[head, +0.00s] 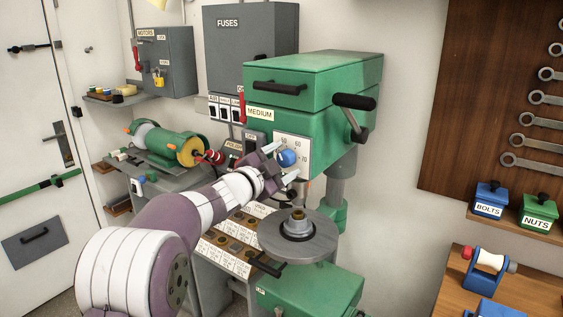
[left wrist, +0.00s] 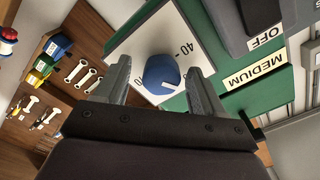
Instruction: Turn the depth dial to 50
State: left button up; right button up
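The blue depth dial (head: 287,158) sits on a white scale plate (head: 304,149) on the front of the green drill press. Marks 50, 60 and 70 show on the plate in the head view. In the left wrist view, the dial (left wrist: 160,72) lies between the two fingers of my left gripper (left wrist: 158,66). The fingers are open, with gaps on both sides of the dial. A white pointer on the dial points to the lower right there; 40 is legible nearby, and other marks are partly hidden. My left gripper (head: 281,162) also shows at the dial in the head view. My right gripper is out of view.
The green drill press head (head: 310,85) carries a black-handled lever (head: 354,102) to the right of the dial. A MEDIUM label (head: 260,113) is above left. The round press table (head: 298,236) lies below my gripper. A bench grinder (head: 172,143) stands to the left.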

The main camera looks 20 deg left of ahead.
pick_arm(q)
jog(key=shift+r, duration=0.1)
jog(key=b+v, duration=0.3)
jog(key=v, duration=0.9)
jog(key=shift+s, duration=0.35)
jog(key=shift+a, duration=0.15)
